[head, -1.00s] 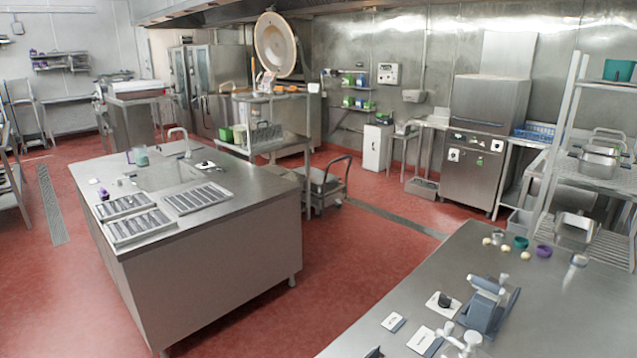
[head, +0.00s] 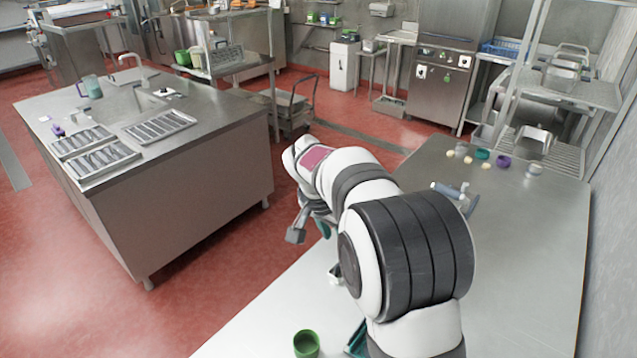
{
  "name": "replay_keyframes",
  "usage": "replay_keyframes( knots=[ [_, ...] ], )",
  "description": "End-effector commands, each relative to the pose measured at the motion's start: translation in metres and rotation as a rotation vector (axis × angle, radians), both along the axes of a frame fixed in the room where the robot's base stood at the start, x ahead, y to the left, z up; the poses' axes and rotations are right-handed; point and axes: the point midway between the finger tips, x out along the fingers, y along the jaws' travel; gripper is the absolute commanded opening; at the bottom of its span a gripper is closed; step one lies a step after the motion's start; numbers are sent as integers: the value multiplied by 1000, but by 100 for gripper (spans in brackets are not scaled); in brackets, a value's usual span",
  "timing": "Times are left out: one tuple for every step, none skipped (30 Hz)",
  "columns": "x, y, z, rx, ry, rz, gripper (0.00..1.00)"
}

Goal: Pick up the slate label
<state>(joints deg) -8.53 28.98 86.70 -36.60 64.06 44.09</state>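My gripper (head: 306,226) is in the middle of the head view, at the table's left edge, seen from behind. One grey finger shows at its lower left; the rest is largely hidden by my own white and black arm, so its opening cannot be judged. I cannot make out the slate label. My arm covers much of the steel table (head: 530,230) where small cards lay earlier. A small pale item (head: 335,275) shows at the table edge just below the gripper; I cannot tell what it is.
A green cup (head: 307,344) stands at the near table edge. A grey-blue device (head: 450,190) is partly behind my arm. Purple (head: 504,162) and teal (head: 482,154) cups stand at the far end. The table's right side is clear.

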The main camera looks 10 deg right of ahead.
Motion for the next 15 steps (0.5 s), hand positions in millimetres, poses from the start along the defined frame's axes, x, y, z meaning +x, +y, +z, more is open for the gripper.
replay_keyframes(
  knots=[
    [19,3,-12,-13,-19,-10,40],
    [28,5,-16,-18,-33,-16,40],
    [36,6,-21,-24,-45,-22,40],
    [41,6,-24,-27,-52,-25,40],
    [43,6,-28,-29,-54,-27,40],
    [46,4,-35,-30,-57,-30,40],
    [48,2,-42,-30,-56,-30,40],
    [50,-1,-50,-30,-55,-30,40],
    [53,-4,-62,-30,-54,-31,40],
    [55,-6,-70,-29,-54,-30,40],
    [57,-9,-78,-28,-54,-30,40],
    [61,-12,-89,-29,-54,-30,40],
    [62,-14,-96,-28,-54,-31,40],
    [64,-16,-102,-28,-55,-31,40],
    [66,-18,-109,-28,-54,-30,40]
  ],
)
